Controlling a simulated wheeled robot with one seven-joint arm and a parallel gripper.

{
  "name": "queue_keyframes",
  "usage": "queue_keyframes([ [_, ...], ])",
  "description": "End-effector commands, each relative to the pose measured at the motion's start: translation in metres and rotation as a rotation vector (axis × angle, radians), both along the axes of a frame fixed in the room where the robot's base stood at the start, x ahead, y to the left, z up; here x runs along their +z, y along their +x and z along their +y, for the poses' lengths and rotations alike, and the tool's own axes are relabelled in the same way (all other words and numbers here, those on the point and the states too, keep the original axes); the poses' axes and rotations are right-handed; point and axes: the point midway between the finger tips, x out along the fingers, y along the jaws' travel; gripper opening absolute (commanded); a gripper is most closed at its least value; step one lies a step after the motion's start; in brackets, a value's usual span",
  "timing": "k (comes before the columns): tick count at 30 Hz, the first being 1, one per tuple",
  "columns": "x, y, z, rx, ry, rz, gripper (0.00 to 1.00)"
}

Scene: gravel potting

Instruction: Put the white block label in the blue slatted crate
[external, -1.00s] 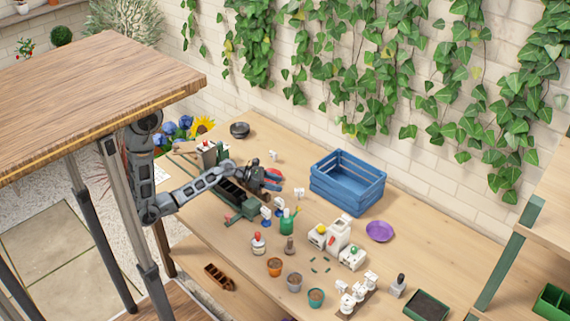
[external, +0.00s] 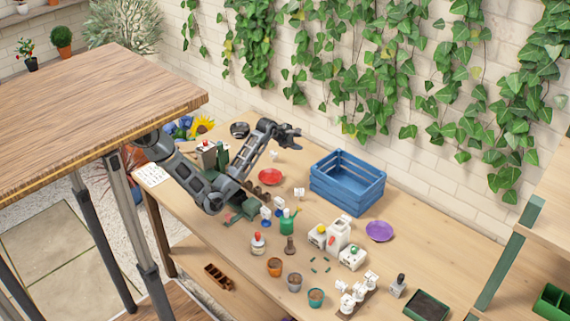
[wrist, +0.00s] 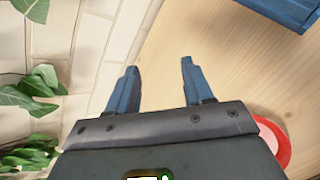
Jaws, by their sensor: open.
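The blue slatted crate (external: 338,196) stands empty at the back of the table, against the wall side; a corner of it shows at the top right of the wrist view (wrist: 290,8). Small white blocks with dark marks stand on the table: one (external: 273,156) left of the crate, below my gripper, and one (external: 299,191) in front of the crate's left end. I cannot tell which is the white block label. My gripper (external: 297,139) is raised above the table, left of the crate, open. In the wrist view nothing is between its fingers (wrist: 158,82).
White blocks (external: 338,233), a green bottle (external: 287,221) and small pots (external: 275,267) crowd the front. The ivy wall (external: 330,110) is close behind.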

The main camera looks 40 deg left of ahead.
Motion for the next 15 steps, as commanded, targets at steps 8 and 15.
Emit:
queue_keyframes([
  [8, -0.003, -0.011, -0.035, 0.148, 0.037, 0.278, 0.51],
  [15, -0.029, -0.080, -0.101, 0.165, 0.033, 0.643, 0.51],
])
